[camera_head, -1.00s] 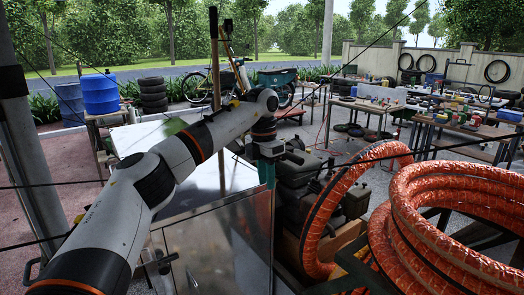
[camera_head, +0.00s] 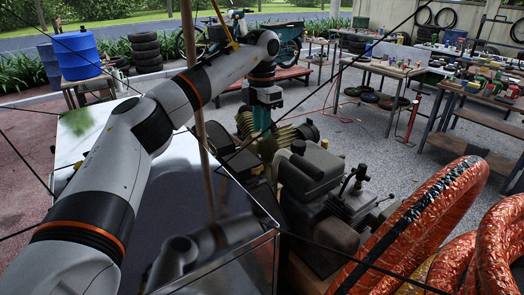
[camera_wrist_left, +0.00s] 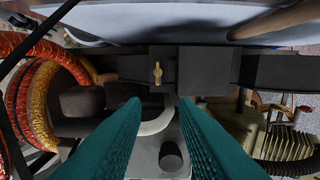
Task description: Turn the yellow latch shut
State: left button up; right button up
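The small yellow latch (camera_wrist_left: 157,72) shows in the left wrist view. It stands upright on a dark bar below the pale metal panel, beyond my fingertips. My left gripper (camera_wrist_left: 160,104) has two ribbed teal fingers spread apart with nothing between them. The latch lies roughly in line with the gap and is apart from the fingers. In the head view my left gripper (camera_head: 261,120) points down behind the metal cart box, beside the engine. I cannot make out the latch in the head view. My right gripper is not in either view.
The cart's shiny metal box (camera_head: 240,240) and the grey engine (camera_head: 335,200) stand close to my left arm. Orange hose coils (camera_head: 425,220) fill the right. Worktables (camera_head: 390,70) stand farther back.

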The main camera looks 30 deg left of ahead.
pick_arm(q)
jog(key=f, duration=0.2)
jog(key=f+p, duration=0.1)
jog(key=f, duration=0.2)
jog(key=s+f+p, duration=0.1)
jog(key=f, duration=0.1)
jog(key=shift+f, duration=0.2)
notch_tip(320, 180, down, 3)
jog(key=shift+w+r+p, duration=0.15)
jog(key=shift+r+p, duration=0.05)
jog(key=shift+p, duration=0.2)
jog(key=shift+f, duration=0.75)
jog(key=c, duration=0.4)
grip_shut()
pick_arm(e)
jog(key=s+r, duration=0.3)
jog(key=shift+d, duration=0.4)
